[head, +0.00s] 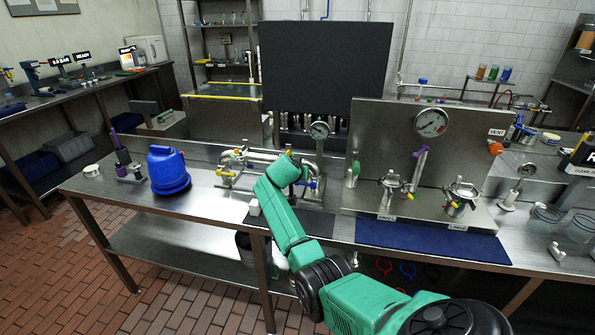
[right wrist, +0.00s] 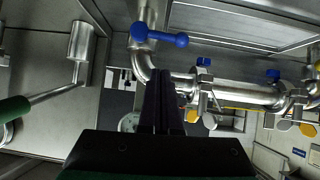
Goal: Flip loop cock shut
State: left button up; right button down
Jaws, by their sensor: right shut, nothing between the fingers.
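The steel pipe loop (head: 262,158) stands on the bench behind my right forearm, with small yellow and blue handles. In the right wrist view the pipe (right wrist: 240,91) runs to the right of my fingers. A blue T-shaped handle (right wrist: 160,36) is beyond the fingertips, apart from them as far as I can tell. Blue knobs (right wrist: 272,74) and yellow knobs (right wrist: 210,121) sit along the pipe. Which handle is the loop cock, I cannot tell. My right gripper (right wrist: 162,76) is shut and empty beside the pipe; my own arm hides it in the head view. My left gripper is not in view.
A blue jug-like container (head: 168,170) stands left of the loop. A steel panel (head: 380,160) with a gauge (head: 431,122), a purple-handled lever (head: 420,160) and two clamped pots stands to the right. A dark blue mat (head: 430,240) lies in front of it. The bench's left front is mostly clear.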

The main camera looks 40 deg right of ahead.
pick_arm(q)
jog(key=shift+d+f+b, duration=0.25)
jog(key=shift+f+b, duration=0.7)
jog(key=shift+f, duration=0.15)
pick_arm(e)
jog(key=v, duration=1)
jog(key=shift+s+f, duration=0.2)
jog(key=shift+s, duration=0.05)
jog(key=shift+d, duration=0.15)
